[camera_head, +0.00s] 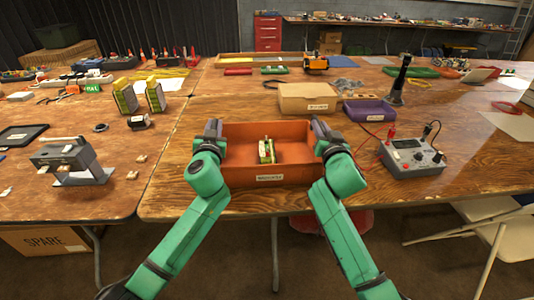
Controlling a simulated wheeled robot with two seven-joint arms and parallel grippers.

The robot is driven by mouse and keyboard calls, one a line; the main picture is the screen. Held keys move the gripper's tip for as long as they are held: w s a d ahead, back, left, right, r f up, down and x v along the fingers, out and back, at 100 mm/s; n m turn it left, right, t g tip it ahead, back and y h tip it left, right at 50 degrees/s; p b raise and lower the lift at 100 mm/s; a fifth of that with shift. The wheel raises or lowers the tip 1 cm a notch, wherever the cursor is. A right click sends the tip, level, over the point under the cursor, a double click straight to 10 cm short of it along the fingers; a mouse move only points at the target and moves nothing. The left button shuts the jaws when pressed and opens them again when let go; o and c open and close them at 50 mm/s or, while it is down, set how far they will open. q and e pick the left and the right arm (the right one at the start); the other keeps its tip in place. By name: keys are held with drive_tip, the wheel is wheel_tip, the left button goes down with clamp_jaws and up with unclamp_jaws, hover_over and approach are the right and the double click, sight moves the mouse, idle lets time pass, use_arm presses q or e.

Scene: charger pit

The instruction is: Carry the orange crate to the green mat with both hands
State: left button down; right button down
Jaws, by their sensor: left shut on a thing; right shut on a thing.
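The orange crate (240,176) is at the front edge of the middle wooden table, with a white label on its front wall. A small green and yellow item (266,152) is inside it. My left gripper (212,130) is shut on the crate's left wall. My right gripper (324,131) is shut on its right wall. I cannot tell whether the crate rests on the table or hangs just above it. I cannot pick out the green mat for sure; a flat green thing (425,72) lies far back on the right.
A cardboard-coloured box (306,98) and a purple bin (369,110) stand behind the crate. A grey meter (412,157) with leads is to the right. A grey clamp-like device (70,160) is on the left table. Bare wood (190,115) shows left of the crate.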

drive_tip(key=shift+d, duration=0.1)
idle(0.7)
